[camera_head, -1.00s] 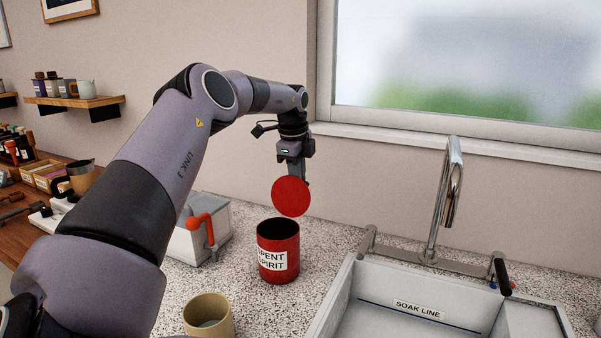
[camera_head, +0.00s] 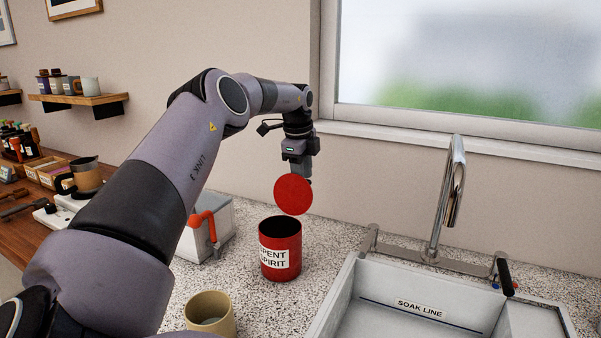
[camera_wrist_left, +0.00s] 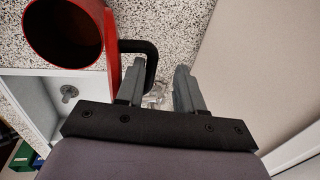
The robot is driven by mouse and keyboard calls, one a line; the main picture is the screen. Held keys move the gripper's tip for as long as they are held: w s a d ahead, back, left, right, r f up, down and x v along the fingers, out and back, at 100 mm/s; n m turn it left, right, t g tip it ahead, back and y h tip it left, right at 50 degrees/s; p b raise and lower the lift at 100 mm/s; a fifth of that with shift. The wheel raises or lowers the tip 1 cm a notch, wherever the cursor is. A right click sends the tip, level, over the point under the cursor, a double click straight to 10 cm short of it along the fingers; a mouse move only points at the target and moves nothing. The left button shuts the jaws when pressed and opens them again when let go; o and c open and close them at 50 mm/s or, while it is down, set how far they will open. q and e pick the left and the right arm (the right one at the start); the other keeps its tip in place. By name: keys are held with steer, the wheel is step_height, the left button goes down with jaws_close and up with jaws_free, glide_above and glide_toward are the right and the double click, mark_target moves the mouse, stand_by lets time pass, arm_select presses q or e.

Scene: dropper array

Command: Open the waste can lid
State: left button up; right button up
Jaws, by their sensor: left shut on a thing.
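The waste can (camera_head: 281,262) is a red cylinder labelled "SPENT SPIRIT", upright on the speckled counter. Its dark open mouth shows in the head view and at the upper left of the left wrist view (camera_wrist_left: 66,30). The round red lid (camera_head: 293,194) stands steeply up at the can's back rim; in the wrist view it is a thin red edge (camera_wrist_left: 113,70). My left gripper (camera_head: 307,172) is behind the lid, shut on its black handle (camera_wrist_left: 148,50), partly hidden between the fingers. My right gripper is not in view.
A beige cup (camera_head: 209,318) stands in front of the can. A grey box with a red-handled lever (camera_head: 205,222) is to the left. The sink (camera_head: 345,285) and its tall faucet (camera_head: 447,200) are to the right. The wall and window are behind.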

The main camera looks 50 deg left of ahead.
arm_select(q)
steer(key=shift+w+r, duration=0.15)
steer(key=r, duration=0.4)
steer(key=s+r, duration=0.1)
steer(key=r, duration=0.1)
steer(key=shift+d+b, duration=0.35)
steer(key=shift+s+r, duration=0.25)
steer(key=shift+r, duration=0.15)
